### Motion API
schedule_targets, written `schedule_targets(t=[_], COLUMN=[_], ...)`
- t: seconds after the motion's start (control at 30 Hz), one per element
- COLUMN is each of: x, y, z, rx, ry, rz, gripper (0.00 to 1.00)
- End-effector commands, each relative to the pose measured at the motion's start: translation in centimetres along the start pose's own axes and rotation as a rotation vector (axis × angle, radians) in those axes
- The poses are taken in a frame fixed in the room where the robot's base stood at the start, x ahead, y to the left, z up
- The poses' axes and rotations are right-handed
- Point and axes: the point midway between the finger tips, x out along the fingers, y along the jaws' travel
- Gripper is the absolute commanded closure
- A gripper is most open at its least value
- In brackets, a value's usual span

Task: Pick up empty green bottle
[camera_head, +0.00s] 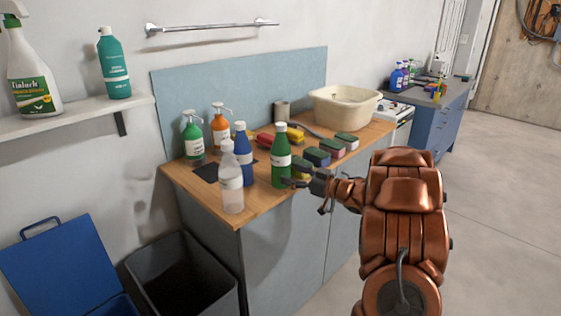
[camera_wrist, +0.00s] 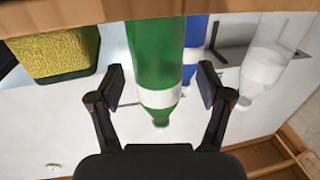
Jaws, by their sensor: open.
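The green bottle (camera_head: 281,158) with a white cap and a white label band stands upright near the front edge of the wooden counter. My gripper (camera_head: 300,178) is at its right side, at about the height of its lower half. In the wrist view the green bottle (camera_wrist: 158,65) lies between the two open fingers of my gripper (camera_wrist: 160,88), with a gap on both sides. A green pump bottle (camera_head: 193,138) stands farther back at the left of the counter.
A blue bottle (camera_head: 243,155) and a clear white bottle (camera_head: 231,180) stand just left of the green bottle. Sponges (camera_head: 317,156) lie behind my gripper. A beige basin (camera_head: 345,106) sits at the back. A dark open bin (camera_head: 182,277) stands on the floor below.

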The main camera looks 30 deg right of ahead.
Motion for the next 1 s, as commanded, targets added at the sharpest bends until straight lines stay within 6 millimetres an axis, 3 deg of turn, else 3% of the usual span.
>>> schedule_targets(t=[0.33, 0.7, 1.0], x=[4.2, 4.9, 4.9], y=[0.2, 0.3, 0.3], z=[0.0, 0.1, 0.0], rx=[0.002, 0.001, 0.001], ry=[-0.002, -0.002, -0.002], rz=[-0.001, 0.001, 0.001], gripper=[0.22, 0.22, 0.53])
